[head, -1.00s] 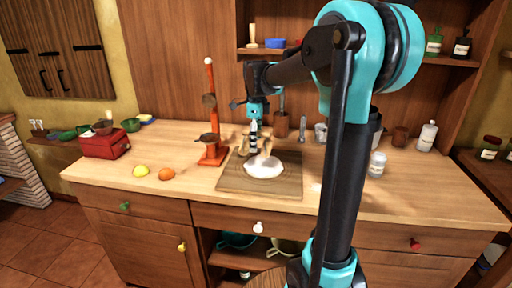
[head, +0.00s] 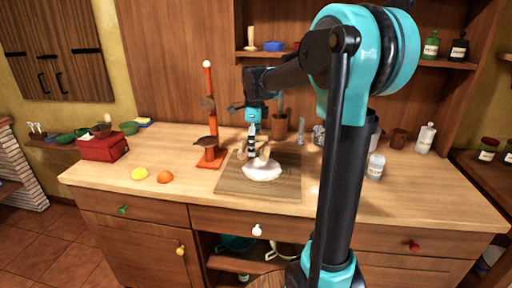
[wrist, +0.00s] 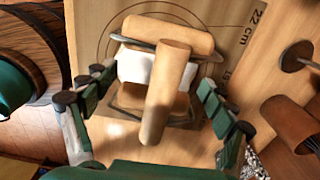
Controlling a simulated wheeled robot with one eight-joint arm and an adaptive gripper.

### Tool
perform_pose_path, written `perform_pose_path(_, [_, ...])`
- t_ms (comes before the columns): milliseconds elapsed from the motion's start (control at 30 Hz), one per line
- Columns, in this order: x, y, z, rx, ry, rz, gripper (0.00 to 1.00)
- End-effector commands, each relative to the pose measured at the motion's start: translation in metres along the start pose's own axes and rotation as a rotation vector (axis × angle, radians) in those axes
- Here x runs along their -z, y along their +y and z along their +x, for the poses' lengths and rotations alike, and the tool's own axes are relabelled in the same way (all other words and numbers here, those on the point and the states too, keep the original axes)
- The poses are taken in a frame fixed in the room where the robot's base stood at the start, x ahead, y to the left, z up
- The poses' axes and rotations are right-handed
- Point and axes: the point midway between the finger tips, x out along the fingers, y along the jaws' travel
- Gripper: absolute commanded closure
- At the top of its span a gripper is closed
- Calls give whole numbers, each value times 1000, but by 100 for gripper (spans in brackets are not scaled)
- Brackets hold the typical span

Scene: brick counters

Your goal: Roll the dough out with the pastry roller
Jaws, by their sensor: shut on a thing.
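The dough (head: 262,173) is a pale, low mound on the wooden board (head: 232,184) in the head view. My gripper (head: 252,152) is above its back left edge, pointing down. The wooden pastry roller (wrist: 167,92) lies between my gripper's green fingers (wrist: 160,105) in the wrist view, with one cylinder running lengthwise and another crosswise beyond it. My gripper is shut on the roller. A white patch shows behind the roller; I cannot tell whether it is dough. In the head view the roller is small, close to the dough; contact is unclear.
An orange stand (head: 209,120) is left of the board. A lemon (head: 139,174), an orange fruit (head: 165,177) and a red box (head: 102,147) are farther left. A labelled jar (head: 376,166) and a white bottle (head: 425,138) stand right.

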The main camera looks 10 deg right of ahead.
Motion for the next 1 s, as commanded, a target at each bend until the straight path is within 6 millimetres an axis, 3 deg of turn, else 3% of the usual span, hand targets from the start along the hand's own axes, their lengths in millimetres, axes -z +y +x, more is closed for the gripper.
perform_pose_path(500, [0, 0, 43, 0, 0, 0, 73])
perform_pose_path(1000, [0, 0, 52, 0, 0, 0, 73])
